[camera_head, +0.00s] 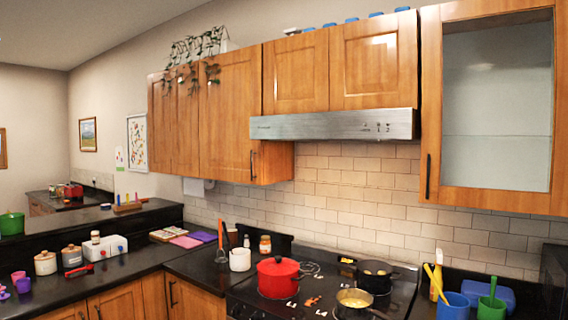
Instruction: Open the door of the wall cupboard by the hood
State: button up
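The steel range hood (335,125) hangs on the tiled wall under two small wooden cupboard doors. Left of it is a wooden wall cupboard (228,115) with a solid door and a dark vertical handle (253,165) near its lower right corner. Right of it is a wall cupboard with a glass-fronted wooden door (497,194) and a dark vertical handle (428,177) at its lower left. Both doors look shut. I cannot tell which of the two the task means. My gripper is not in view.
Below the hood, the stove (318,300) bears a red pot (278,279), a dark pot (374,282) and a pan (355,298). A plant (196,50) trails over the left cupboard. The space before the doors looks clear.

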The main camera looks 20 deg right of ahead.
aim_at(227, 151)
jog(key=z, duration=0.15)
jog(key=k, duration=0.7)
jog(key=z, duration=0.25)
jog(key=i, duration=2.1)
jog(key=u, duration=1.2)
jog(key=i, duration=0.55)
jog(key=u, duration=0.55)
jog(key=i, duration=0.5)
jog(key=u, duration=0.25)
